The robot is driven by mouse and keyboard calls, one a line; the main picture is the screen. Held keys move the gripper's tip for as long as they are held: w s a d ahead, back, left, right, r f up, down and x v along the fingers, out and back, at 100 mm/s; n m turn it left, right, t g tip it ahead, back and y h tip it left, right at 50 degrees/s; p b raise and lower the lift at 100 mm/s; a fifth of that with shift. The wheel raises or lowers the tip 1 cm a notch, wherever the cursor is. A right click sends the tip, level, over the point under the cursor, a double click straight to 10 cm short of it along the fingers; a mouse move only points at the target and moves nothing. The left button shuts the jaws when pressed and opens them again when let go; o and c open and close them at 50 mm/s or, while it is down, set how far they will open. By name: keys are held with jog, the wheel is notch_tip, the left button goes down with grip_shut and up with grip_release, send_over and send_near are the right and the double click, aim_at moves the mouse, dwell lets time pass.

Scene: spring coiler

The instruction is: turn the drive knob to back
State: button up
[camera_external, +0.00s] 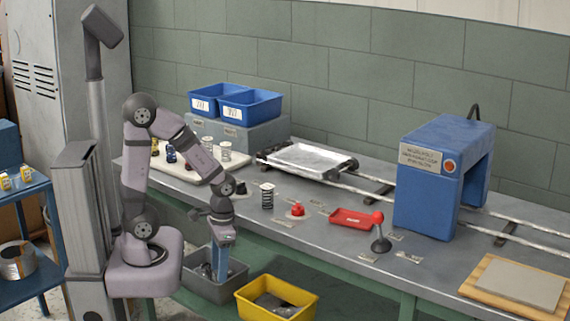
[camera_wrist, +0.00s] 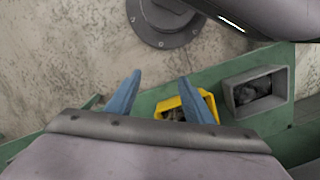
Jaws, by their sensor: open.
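My gripper (camera_external: 222,272) points down in front of the bench's front edge, over the grey bin. In the wrist view its two blue fingers (camera_wrist: 160,78) are apart with nothing between them. A small black knob-like part (camera_external: 240,188) and a red knob-like part (camera_external: 297,210) on a pale plate sit on the bench top, up and to the right of my gripper. I cannot tell which one is the drive knob, and its setting is too small to read. Neither shows in the wrist view.
A lever with a red ball (camera_external: 379,232), a red tray (camera_external: 352,219) and a dark spring (camera_external: 267,196) stand on the bench. A blue machine (camera_external: 430,190) straddles rails at the right. A grey bin (camera_external: 196,272) and yellow bin (camera_external: 254,307) sit below the front edge.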

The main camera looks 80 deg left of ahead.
jog(key=s+a+r+n+h+p, duration=0.1)
jog(key=a+r+n+p, duration=0.15)
jog(key=r+p, duration=0.45)
jog(key=s+a+r+n+p, duration=0.1)
jog(key=a+r+p, duration=0.2)
jog(key=r+p, duration=0.45)
notch_tip(320, 180, up, 10)
jog(key=t+p, duration=0.2)
jog(key=p, duration=1.1)
send_over(241, 188)
jog(key=a, duration=0.2)
jog(key=shift+s+r+n+y, duration=0.2)
jog(key=shift+s+n+y, duration=0.05)
jog(key=shift+n+y, duration=0.2)
jog(key=shift+d+m, duration=0.1)
jog(key=shift+m, duration=0.2)
jog(key=shift+f, duration=0.1)
jog(key=shift+w+d+f+p, duration=0.1)
jog(key=shift+f+p, duration=0.5)
jog(key=shift+f, duration=1.2)
jog(key=shift+w+d+f+p, duration=0.1)
jog(key=shift+f+p, duration=0.45)
jog(key=shift+f, duration=1.2)
